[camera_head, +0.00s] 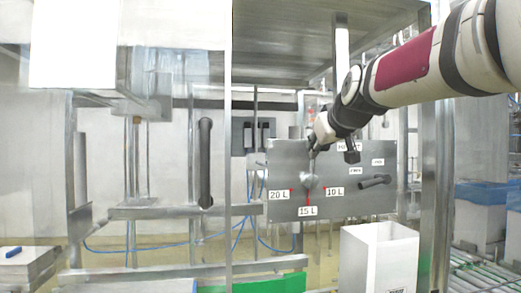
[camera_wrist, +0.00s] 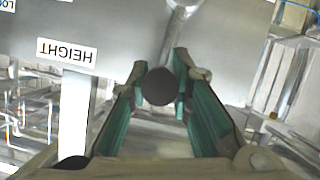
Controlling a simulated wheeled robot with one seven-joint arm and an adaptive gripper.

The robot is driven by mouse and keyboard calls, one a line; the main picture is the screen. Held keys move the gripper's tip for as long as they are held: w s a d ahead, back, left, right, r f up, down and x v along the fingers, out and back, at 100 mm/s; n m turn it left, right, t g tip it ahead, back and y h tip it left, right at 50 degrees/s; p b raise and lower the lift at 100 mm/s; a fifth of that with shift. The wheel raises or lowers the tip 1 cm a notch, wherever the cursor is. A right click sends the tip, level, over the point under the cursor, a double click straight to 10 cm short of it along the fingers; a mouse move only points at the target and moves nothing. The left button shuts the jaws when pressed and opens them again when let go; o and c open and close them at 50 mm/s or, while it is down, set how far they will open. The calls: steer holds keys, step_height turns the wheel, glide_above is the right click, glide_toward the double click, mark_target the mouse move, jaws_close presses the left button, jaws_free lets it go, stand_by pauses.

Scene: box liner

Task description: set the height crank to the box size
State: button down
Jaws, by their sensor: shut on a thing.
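The height crank (camera_head: 310,183) is a metal hub on a grey panel (camera_head: 340,208), with its arm pointing up. Labels 20 L (camera_head: 278,195), 15 L (camera_head: 307,211) and 10 L (camera_head: 334,191) surround the hub at left, below and right. My gripper (camera_head: 313,148) is at the crank's upper end. In the wrist view my gripper (camera_wrist: 158,90) has its green-lined fingers shut on the crank's round black knob (camera_wrist: 158,86). A HEIGHT label (camera_wrist: 67,53) shows upside down there. A white box (camera_head: 380,255) stands below the panel; its label (camera_head: 397,291) is cut off and unreadable.
A second black handle (camera_head: 375,181) sticks out of the panel at right, near small labels. A vertical black bar handle (camera_head: 205,163) is left of the panel. A frame post (camera_head: 440,160) and a roller conveyor (camera_head: 480,272) are at right.

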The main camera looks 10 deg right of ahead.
steer(key=shift+a+f, duration=0.15)
steer(key=shift+a, duration=0.25)
steer(key=shift+f, duration=0.1)
steer(key=c, duration=1.4)
jaws_free()
steer(key=shift+c, duration=0.2)
steer(key=shift+s+r, duration=0.2)
steer(key=d+v, duration=0.1)
steer(key=v, duration=1)
steer(key=shift+s+a, duration=0.25)
steer(key=shift+a, duration=0.25)
